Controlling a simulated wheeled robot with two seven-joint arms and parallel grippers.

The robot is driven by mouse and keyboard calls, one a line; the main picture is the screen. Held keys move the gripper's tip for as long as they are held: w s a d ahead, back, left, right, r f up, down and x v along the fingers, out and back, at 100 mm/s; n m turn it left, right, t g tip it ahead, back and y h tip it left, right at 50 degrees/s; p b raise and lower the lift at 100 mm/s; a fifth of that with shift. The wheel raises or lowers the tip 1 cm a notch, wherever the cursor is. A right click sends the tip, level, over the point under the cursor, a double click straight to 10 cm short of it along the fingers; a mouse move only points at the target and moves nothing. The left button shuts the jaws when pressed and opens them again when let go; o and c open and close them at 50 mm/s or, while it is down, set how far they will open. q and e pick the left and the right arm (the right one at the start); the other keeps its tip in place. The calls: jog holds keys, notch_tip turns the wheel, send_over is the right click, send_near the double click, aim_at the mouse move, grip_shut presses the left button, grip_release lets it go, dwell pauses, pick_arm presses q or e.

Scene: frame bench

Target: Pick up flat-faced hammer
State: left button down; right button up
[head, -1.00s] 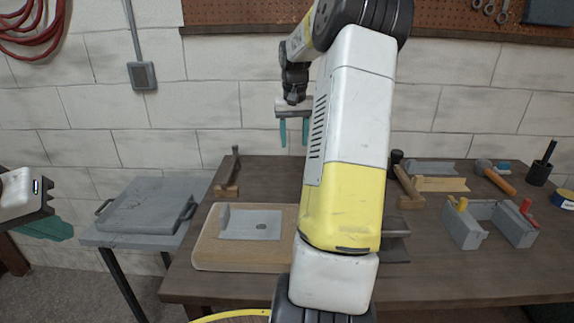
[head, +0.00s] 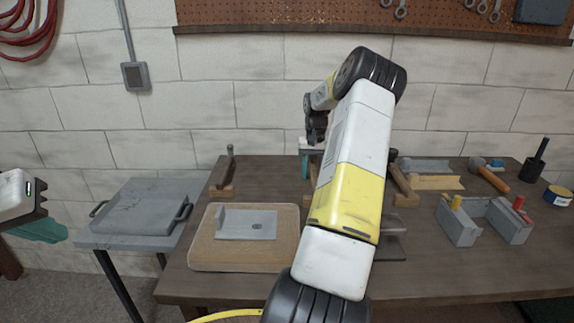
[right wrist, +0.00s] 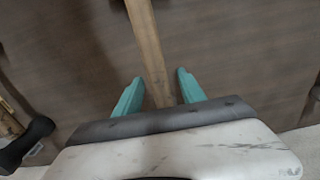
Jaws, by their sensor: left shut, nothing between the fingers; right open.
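A wooden handle (right wrist: 147,40) runs between the open teal fingers of my right gripper (right wrist: 158,92) in the right wrist view, apart from both. Its head is hidden there, and in the head view my right arm covers this spot. My right gripper also shows in the head view (head: 309,165), low over the back of the bench. A dark-headed hammer with a wooden handle (head: 404,184) lies right of my arm. Another hammer (head: 228,168) rests at the back left. I cannot tell which one is flat-faced. My left gripper (head: 50,231) is shut and empty at the left edge.
A wooden board with a grey metal plate (head: 205,262) lies at the front left of the bench. A grey lidded tray (head: 140,205) is on a side table. At right are an orange-handled mallet (head: 493,179), a grey divided box (head: 460,226) and a black holder (head: 531,171).

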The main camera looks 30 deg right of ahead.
jog(key=shift+f, duration=0.25)
jog(key=shift+f, duration=0.25)
dwell(0.3)
grip_shut()
dwell(1.5)
